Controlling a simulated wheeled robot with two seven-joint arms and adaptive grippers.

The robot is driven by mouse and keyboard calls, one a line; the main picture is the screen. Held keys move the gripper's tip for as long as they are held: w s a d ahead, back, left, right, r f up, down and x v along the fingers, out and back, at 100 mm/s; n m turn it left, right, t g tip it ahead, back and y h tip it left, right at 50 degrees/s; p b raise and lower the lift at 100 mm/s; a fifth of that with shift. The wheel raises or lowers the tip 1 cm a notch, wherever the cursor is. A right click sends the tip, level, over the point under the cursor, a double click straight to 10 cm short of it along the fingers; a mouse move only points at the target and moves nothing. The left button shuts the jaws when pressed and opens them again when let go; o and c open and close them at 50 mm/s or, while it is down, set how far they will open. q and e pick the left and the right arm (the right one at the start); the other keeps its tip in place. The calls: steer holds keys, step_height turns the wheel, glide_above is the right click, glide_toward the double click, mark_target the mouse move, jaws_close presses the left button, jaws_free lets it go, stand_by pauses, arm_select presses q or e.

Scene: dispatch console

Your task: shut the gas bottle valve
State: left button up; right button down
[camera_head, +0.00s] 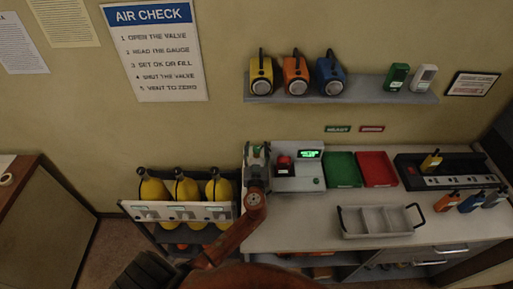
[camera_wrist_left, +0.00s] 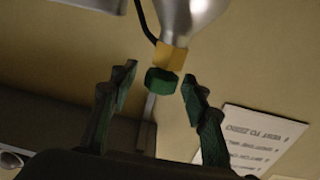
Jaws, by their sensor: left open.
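In the left wrist view, a green valve knob (camera_wrist_left: 161,81) sits on a brass collar (camera_wrist_left: 171,57) at the neck of a silver bottle (camera_wrist_left: 190,18). My left gripper (camera_wrist_left: 158,77) is open, with one finger on each side of the knob and a visible gap to both. I cannot tell how deep the knob is between the fingertips. In the head view my left gripper (camera_head: 257,153) is at the left end of the counter and largely covers what is there. My right gripper is not in view.
Yellow bottles (camera_head: 186,190) stand in a rack left of the counter (camera_head: 285,231). A unit with a lit green display (camera_head: 309,154) is close right of my gripper. Green (camera_head: 343,169) and red (camera_head: 377,168) trays and a divided grey tray (camera_head: 380,220) lie further right.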

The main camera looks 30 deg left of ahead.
arm_select(q)
steer(key=shift+c, duration=0.4)
jaws_close()
